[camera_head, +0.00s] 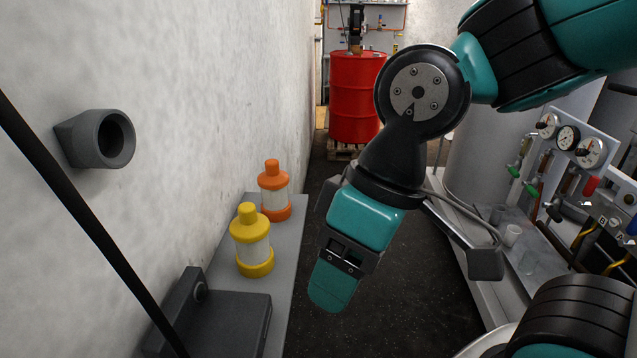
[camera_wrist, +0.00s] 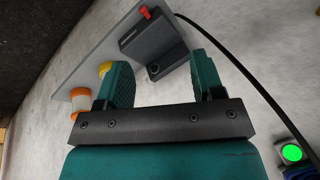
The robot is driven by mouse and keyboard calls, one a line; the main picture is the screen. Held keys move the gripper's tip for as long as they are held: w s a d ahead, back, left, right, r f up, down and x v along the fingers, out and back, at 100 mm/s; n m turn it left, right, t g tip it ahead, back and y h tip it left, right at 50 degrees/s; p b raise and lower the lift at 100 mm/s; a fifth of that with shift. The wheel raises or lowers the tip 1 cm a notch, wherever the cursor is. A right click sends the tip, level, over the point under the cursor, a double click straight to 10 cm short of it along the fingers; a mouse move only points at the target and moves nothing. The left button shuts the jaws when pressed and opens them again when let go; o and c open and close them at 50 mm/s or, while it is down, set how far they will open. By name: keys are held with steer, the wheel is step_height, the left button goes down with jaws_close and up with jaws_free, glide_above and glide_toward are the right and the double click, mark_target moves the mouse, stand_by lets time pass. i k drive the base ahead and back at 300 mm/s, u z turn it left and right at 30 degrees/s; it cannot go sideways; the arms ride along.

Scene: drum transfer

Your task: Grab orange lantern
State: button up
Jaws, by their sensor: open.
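The orange lantern (camera_head: 274,190) stands upright on a grey shelf (camera_head: 285,238) along the left wall. It has an orange cap, a clear body and an orange base. A yellow lantern (camera_head: 251,241) of the same shape stands nearer on the same shelf. My gripper (camera_head: 334,287) is to the right of the shelf, apart from both lanterns. In the wrist view my gripper (camera_wrist: 163,82) has its fingers spread with nothing between them. There the orange lantern (camera_wrist: 80,101) and the yellow lantern (camera_wrist: 104,69) show left of the fingers, the yellow one partly hidden by a finger.
A dark grey box (camera_head: 225,320) sits on the shelf's near end. A grey round holder (camera_head: 103,139) sticks out of the wall. A red drum (camera_head: 354,98) stands at the back. A bench with gauges (camera_head: 568,139) is on the right. The dark floor between is clear.

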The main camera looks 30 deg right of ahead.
mark_target(276, 205)
steer(key=z, duration=0.05)
steer(key=k, duration=0.6)
steer(key=z, duration=0.5)
steer(key=i, duration=1.2)
steer(key=u, duration=0.75)
